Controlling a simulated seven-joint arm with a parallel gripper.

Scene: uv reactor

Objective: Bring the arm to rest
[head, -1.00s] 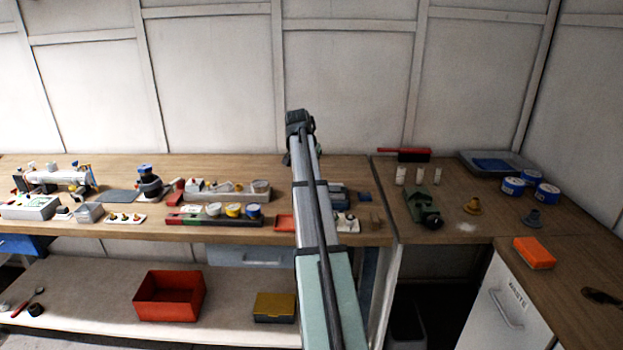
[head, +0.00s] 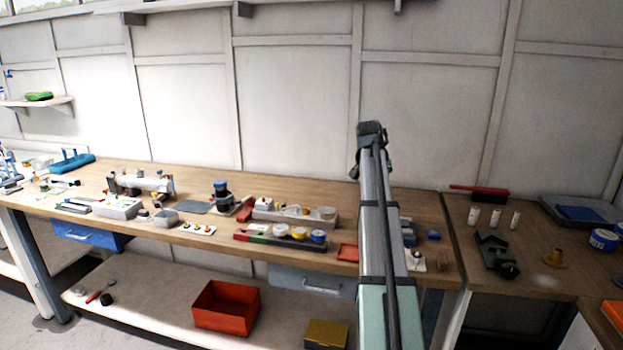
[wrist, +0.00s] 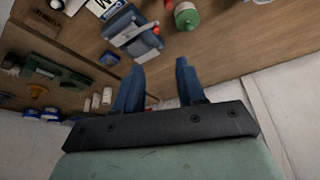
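My gripper shows in the wrist view (wrist: 158,88) with its two blue fingers apart and nothing between them. It is open and empty. In the head view my arm stretches forward over the wooden workbench (head: 120,172), its end raised in front of the pale wall panels. The fingertips are hidden in the head view. The blue device (wrist: 137,35) on the bench lies beyond the fingertips in the wrist view, apart from them.
A rail with several coloured cups (head: 280,238) lies left of my arm. A green device (head: 495,252), white cylinders (head: 494,217) and a yellow funnel (head: 555,258) stand on the right bench. A red bin (head: 226,307) sits on the lower shelf. The air around the arm's end looks clear.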

